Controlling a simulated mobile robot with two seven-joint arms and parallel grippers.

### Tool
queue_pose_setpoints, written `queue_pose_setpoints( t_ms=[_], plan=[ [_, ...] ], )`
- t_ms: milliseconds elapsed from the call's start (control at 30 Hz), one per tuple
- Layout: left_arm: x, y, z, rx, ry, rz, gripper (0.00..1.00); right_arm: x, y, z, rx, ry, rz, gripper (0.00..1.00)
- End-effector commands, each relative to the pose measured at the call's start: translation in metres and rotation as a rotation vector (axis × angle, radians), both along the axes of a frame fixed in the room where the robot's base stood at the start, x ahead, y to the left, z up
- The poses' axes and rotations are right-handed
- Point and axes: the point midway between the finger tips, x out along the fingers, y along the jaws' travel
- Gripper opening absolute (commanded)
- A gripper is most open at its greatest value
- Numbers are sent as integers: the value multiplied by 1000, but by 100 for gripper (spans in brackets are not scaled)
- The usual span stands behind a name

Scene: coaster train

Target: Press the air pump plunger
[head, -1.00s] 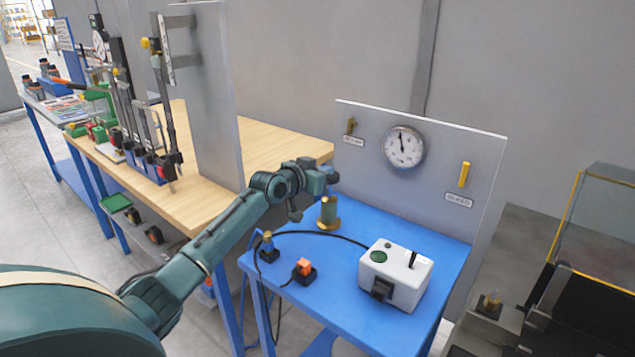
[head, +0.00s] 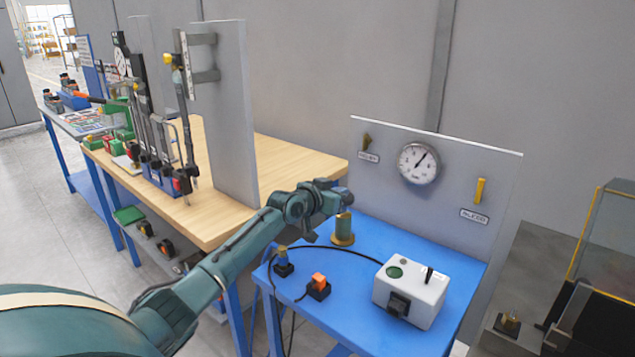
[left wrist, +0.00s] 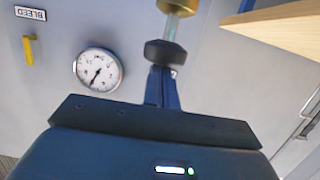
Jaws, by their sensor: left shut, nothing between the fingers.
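The air pump (head: 343,232) is a brass and green cylinder standing upright on the blue table (head: 365,246). In the left wrist view, seen upside down, its brass end (left wrist: 180,5), pale rod and black plunger knob (left wrist: 165,53) show. My left gripper (head: 343,207) is above the pump, shut and empty. Its fingertips (left wrist: 162,72) meet the black knob, apparently touching it; part of the rod shows between knob and cylinder. The round gauge (head: 418,163) on the grey panel has its needle pointing up and right. My right gripper is not in view.
A white box (head: 411,290) with a green button and black switch stands on the blue table. An orange switch (head: 319,284) and a small yellow-topped part (head: 282,259) sit near the front edge, with black cables. The yellow bleed lever (head: 480,190) is on the panel.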

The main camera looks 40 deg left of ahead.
Motion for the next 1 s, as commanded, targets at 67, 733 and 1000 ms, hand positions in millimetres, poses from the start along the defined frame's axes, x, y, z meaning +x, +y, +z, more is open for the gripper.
queue_pose_setpoints(
  t_ms=[67,733,1000],
  plan=[
    [1,-4,24,-1,2,-2,0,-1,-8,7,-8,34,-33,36],
    [-94,5,41,1,-6,0,0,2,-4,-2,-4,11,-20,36],
    [-95,5,43,0,-8,1,0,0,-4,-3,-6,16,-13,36]
  ],
)
